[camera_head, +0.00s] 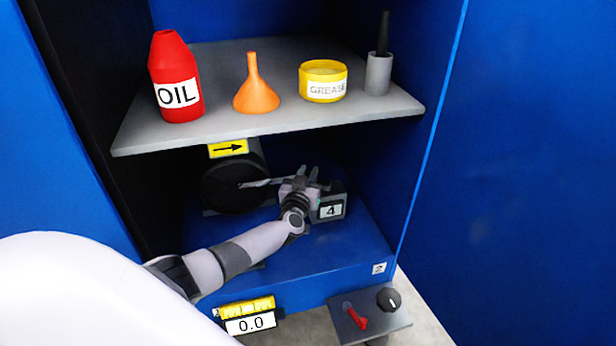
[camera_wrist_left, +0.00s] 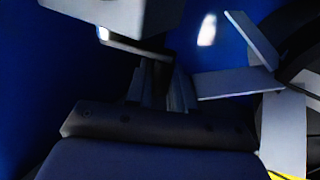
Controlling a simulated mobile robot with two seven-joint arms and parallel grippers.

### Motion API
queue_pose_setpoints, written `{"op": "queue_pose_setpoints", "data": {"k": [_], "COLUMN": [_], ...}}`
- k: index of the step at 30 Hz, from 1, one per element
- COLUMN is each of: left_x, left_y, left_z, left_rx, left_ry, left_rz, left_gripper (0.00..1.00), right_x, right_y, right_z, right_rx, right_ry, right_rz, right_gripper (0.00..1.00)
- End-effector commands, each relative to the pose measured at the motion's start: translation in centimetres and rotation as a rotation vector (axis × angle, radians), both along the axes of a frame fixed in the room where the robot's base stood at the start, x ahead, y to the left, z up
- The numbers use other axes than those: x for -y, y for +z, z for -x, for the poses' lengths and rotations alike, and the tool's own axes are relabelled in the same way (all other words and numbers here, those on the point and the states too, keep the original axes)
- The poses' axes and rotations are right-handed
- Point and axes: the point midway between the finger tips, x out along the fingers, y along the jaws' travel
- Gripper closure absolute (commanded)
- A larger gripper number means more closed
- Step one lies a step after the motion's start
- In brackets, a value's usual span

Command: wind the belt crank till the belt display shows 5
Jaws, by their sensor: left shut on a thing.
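The belt crank is a black round drum (camera_head: 222,190) with a thin grey crank arm (camera_head: 262,182) on the lower level of the blue cabinet. My left gripper (camera_head: 312,176) is at the outer end of this arm, shut on the crank handle. In the left wrist view the fingers (camera_wrist_left: 162,90) meet a grey bar (camera_wrist_left: 235,83) that runs to the dark drum (camera_wrist_left: 305,60); the grip itself is partly hidden. A small dark display (camera_head: 331,209) reading 4 stands just right of my gripper. My right gripper is out of view.
A yellow sign (camera_head: 228,148) above the drum has an arrow pointing right. The grey shelf (camera_head: 200,140) overhead holds an oil bottle, funnel, grease tin and brush pot. A counter (camera_head: 250,325) at the front reads 0.0. A panel (camera_head: 375,322) has a red lever and black knob.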

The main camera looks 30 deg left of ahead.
Motion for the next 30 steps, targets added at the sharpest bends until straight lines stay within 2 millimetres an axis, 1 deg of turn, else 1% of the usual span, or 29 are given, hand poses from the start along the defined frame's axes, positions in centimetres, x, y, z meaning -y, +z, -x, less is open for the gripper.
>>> {"op": "queue_pose_setpoints", "data": {"k": [5,15,22,30], "left_x": [-0.4,-0.8,-1.0,-1.1], "left_y": [-0.2,-0.2,-0.1,-0.1], "left_z": [-0.3,-1.1,-1.7,-2.2], "left_rx": [-0.002,-0.005,-0.005,-0.004], "left_ry": [-0.092,-0.256,-0.357,-0.451], "left_rz": [-0.003,-0.010,-0.011,-0.007], "left_gripper": [1.00,1.00,1.00,1.00], "right_x": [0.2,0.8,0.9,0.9], "right_y": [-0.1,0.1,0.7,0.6], "right_z": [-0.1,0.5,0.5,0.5], "right_rx": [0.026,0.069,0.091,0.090], "right_ry": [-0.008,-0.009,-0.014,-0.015], "right_rz": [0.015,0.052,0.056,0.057], "right_gripper": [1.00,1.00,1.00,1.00]}}
